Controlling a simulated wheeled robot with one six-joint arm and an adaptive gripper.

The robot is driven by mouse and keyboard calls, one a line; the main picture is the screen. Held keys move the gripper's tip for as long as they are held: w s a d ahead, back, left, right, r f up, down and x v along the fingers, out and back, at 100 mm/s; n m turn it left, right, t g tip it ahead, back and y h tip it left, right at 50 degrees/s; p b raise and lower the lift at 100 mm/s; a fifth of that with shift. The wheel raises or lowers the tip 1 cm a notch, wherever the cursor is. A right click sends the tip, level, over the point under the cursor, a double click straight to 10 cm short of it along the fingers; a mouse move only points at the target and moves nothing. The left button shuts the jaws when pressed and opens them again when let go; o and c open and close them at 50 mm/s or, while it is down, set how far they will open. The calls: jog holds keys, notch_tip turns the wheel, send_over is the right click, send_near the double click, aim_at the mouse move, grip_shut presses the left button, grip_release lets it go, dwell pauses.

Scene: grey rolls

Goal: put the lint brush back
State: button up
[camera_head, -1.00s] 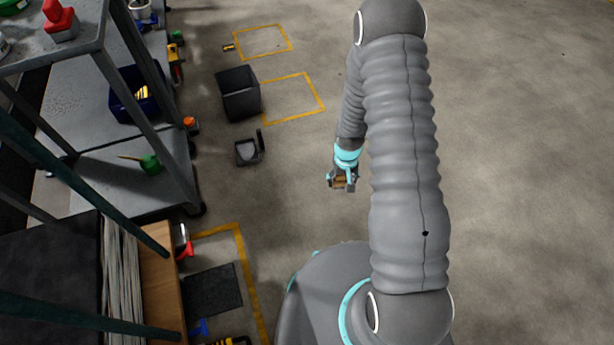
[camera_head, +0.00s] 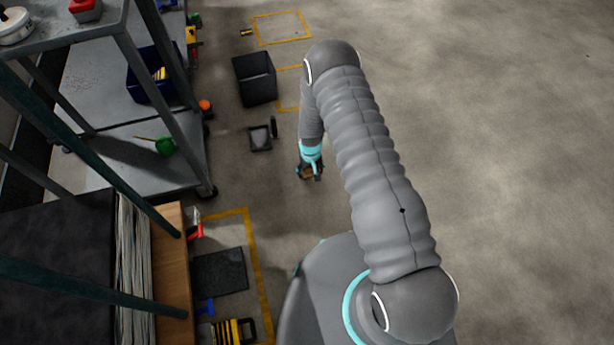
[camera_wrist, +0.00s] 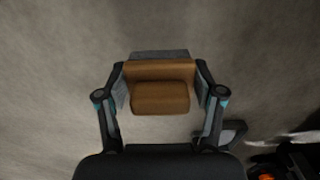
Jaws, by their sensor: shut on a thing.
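A brown block-shaped thing with a grey edge (camera_wrist: 160,90), which looks like the lint brush, sits between the fingers of my gripper (camera_wrist: 160,98) in the wrist view. My gripper is shut on it from both sides. In the head view my gripper (camera_head: 310,175) hangs above open floor with a bit of the brown brush (camera_head: 305,173) showing. The brush's underside is hidden. The floor below is blurred in the wrist view.
A grey shelf (camera_head: 110,162) with a dark blue crate (camera_head: 146,88) stands at left. A black bin (camera_head: 255,80), a dark dustpan (camera_head: 260,139), a black mat (camera_head: 220,271) and yellow floor outlines (camera_head: 248,240) lie near it. The floor at right is clear.

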aim_at(307, 177)
jog(key=shift+w+a+f, duration=0.1)
jog(key=shift+a+f, duration=0.25)
jog(key=shift+a, duration=0.2)
jog(key=shift+f, duration=1.95)
jog(key=shift+f, duration=0.15)
jog(key=o, duration=1.2)
